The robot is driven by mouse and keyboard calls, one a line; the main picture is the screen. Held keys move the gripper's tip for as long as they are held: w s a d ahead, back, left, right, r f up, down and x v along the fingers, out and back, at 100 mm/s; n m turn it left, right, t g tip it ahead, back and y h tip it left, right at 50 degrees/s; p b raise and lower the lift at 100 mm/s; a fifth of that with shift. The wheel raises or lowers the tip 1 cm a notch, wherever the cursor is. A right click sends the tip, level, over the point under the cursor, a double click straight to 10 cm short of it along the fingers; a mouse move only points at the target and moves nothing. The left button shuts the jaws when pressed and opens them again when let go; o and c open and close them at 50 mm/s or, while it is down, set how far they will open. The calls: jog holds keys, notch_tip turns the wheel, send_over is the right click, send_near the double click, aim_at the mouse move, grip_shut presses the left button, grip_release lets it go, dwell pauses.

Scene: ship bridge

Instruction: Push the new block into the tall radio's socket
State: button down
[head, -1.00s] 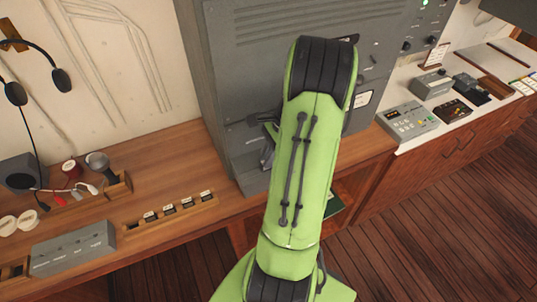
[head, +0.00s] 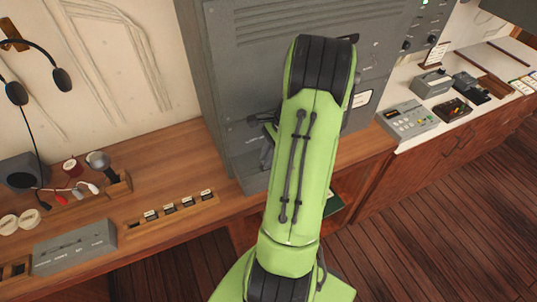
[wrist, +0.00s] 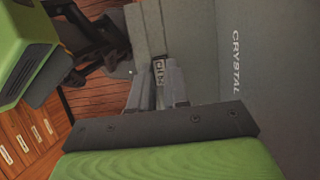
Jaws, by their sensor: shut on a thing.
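The tall radio (head: 225,110) is the big grey cabinet at the back of the wooden desk. In the wrist view its grey face (wrist: 275,75), lettered CRYSTAL, fills the right side. My gripper (wrist: 158,88) is shut on a small block (wrist: 159,72) with a pale label in dark letters. The block is beside the radio's face, against or close to a grey ledge (wrist: 147,30). The socket's opening is hidden, so I cannot tell how far in the block is. In the head view my green arm covers the gripper and block.
A rack (head: 178,208) with several labelled blocks sits on the desk (head: 150,160). Grey devices (head: 408,121) stand on the white counter at right. Wooden floor lies in front.

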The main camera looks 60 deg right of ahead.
jog(key=c, duration=1)
grip_release()
jog(key=shift+c, duration=0.2)
jog(key=p+v, duration=0.4)
jog(key=v, duration=1.2)
jog(key=shift+w+a+f, duration=0.1)
